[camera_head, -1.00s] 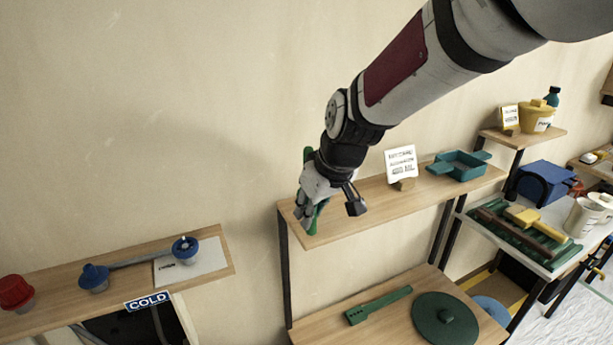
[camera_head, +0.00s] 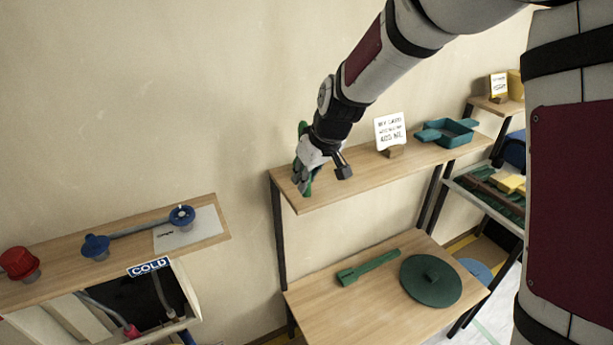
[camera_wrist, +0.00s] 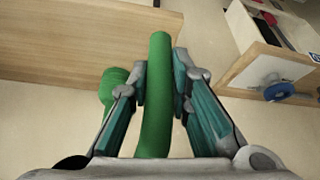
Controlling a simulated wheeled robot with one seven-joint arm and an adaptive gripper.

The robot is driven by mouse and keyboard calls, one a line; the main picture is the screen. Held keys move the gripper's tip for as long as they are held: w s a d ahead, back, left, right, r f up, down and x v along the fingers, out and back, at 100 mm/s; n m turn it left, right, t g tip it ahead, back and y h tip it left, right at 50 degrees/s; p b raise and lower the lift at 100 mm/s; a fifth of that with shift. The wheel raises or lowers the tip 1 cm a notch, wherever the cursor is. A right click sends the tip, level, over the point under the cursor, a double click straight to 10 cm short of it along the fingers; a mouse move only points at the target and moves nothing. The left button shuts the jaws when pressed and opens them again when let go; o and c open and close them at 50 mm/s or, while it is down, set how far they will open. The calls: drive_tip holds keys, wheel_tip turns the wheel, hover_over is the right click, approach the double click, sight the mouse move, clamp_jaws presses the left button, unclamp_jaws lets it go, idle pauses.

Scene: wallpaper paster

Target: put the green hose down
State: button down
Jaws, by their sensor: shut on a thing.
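The green hose (camera_wrist: 156,105) is a curved green tube between the finger pads of my gripper (camera_wrist: 164,84) in the wrist view. My gripper is shut on it. A second thicker green end (camera_wrist: 112,85) shows to the left of the fingers. In the head view my gripper (camera_head: 303,183) is at the left end of the upper wooden shelf (camera_head: 345,182), with a little of the hose (camera_head: 303,129) showing above it. I cannot tell whether the hose touches the shelf.
A white card (camera_head: 390,131) and a teal tray (camera_head: 447,133) stand farther right on the upper shelf. A green paddle (camera_head: 380,263) and a round green lid (camera_head: 431,281) lie on the lower shelf. A wooden shelf with red and blue taps (camera_head: 96,246) is at left.

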drive_tip(key=c, duration=1.5)
unclamp_jaws()
drive_tip(key=shift+o, duration=0.2)
drive_tip(key=b+v, duration=0.2)
drive_tip(key=v, duration=0.9)
drive_tip(key=s+d+r+m+h, duration=0.1)
drive_tip(key=s+d, duration=0.3)
drive_tip(key=s, duration=0.4)
drive_tip(key=s+d+r+m+t+h, duration=0.1)
drive_tip(key=s+d+m, duration=0.2)
drive_tip(key=s, duration=0.5)
drive_tip(key=s+d+r+m, duration=0.1)
drive_tip(key=s+d+m, duration=0.1)
drive_tip(key=s+d, duration=0.3)
drive_tip(key=s, duration=0.4)
drive_tip(key=shift+r+m+h, duration=0.4)
